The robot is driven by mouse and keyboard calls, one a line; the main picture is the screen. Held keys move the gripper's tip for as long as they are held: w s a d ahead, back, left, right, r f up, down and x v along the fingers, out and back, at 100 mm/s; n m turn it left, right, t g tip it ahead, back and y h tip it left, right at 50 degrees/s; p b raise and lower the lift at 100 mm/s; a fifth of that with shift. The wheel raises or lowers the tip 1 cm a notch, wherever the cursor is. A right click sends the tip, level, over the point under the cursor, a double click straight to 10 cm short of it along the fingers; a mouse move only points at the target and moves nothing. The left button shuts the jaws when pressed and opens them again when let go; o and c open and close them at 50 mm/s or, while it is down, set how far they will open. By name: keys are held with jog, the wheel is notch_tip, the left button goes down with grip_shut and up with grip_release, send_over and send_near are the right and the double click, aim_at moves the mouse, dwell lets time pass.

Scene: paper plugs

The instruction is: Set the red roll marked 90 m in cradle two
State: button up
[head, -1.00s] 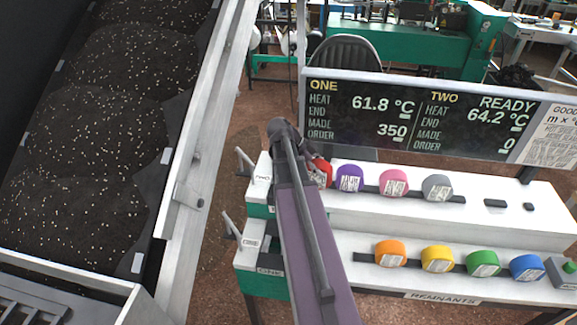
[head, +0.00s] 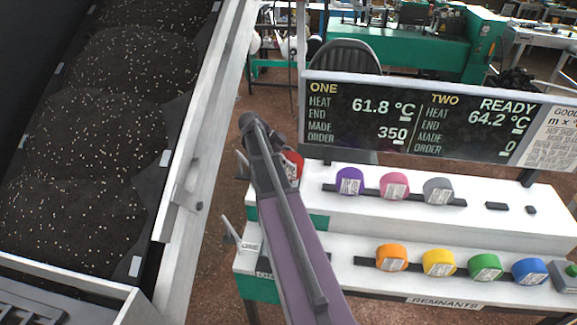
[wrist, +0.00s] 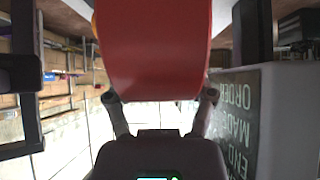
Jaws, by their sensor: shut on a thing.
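The red roll (head: 294,162) is held in my gripper (wrist: 160,102), above the left end of the upper white shelf. In the wrist view the red roll (wrist: 155,50) fills the space between the two fingers. Part of its pale label shows in the head view, too small to read, and my arm hides the rest. The upper lever (head: 242,164) stands at the left end of the upper shelf, partly behind my arm. My arm covers the cradle spot beside it, so cradle two itself is hidden.
Purple (head: 350,181), pink (head: 394,186) and grey (head: 438,190) rolls stand on the upper rail, several more on the lower remnants shelf (head: 350,290). The lower lever (head: 230,230) is at the plate marked ONE (head: 249,247). A display board (head: 420,120) stands behind.

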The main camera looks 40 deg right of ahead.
jog(key=shift+w+a+f, duration=0.15)
jog(key=shift+w+f, duration=0.1)
jog(key=shift+w, duration=0.55)
jog(key=shift+s+f+b, duration=0.15)
jog(key=shift+f+b, duration=1.45)
jog(key=shift+b, duration=0.25)
jog(key=shift+f, duration=0.1)
jog(key=o, duration=1.2)
